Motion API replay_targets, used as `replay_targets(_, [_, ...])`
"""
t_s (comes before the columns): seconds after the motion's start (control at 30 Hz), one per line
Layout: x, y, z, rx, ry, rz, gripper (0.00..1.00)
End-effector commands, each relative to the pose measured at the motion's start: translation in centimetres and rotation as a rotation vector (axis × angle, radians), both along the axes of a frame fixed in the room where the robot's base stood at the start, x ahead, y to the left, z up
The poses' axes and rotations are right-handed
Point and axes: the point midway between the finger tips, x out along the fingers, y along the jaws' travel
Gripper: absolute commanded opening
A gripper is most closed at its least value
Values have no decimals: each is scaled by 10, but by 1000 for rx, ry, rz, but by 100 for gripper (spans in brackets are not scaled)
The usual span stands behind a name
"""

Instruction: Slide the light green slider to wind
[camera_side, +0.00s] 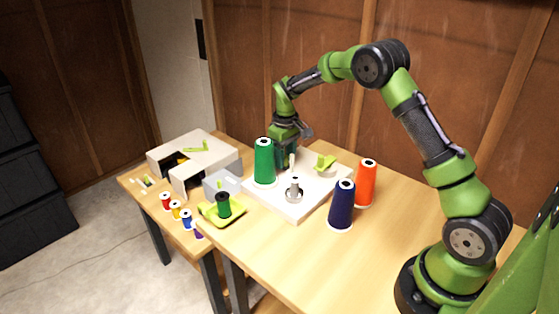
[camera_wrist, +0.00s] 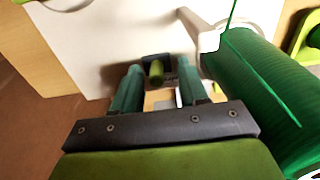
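The light green slider (camera_wrist: 156,72) is a short rounded peg standing in a dark slot, seen in the wrist view. My gripper (camera_wrist: 158,82) has its two teal fingers apart, one on each side of the peg, with gaps visible between. In the side view my gripper (camera_side: 286,158) points down behind the tall green thread spool (camera_side: 264,162), at the back of the white winder base (camera_side: 290,205). The slider is hidden there. The green spool also shows close on the right in the wrist view (camera_wrist: 255,85), with a thread running from it.
A metal bobbin post (camera_side: 294,190) stands on the base, and a light green part (camera_side: 325,162) sits at its back right. Blue (camera_side: 341,205) and orange (camera_side: 366,183) spools stand to the right. A yellow-green tray (camera_side: 222,212) and sewing machine (camera_side: 195,155) are left. The table front is clear.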

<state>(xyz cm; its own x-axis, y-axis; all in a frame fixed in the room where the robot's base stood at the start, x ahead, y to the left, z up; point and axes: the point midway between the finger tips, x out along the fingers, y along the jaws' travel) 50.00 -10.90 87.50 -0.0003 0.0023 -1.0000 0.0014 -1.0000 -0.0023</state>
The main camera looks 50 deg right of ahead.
Motion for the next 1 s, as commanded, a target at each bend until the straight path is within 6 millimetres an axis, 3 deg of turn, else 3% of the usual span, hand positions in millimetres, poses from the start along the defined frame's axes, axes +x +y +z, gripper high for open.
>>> replay_targets(0.27, [0, -2, 2, -2, -1, -1, 43])
replay_targets(0.7, [1, -2, 51, -4, -4, 0, 43])
replay_targets(1.0, [0, -2, 60, -2, 0, -1, 43])
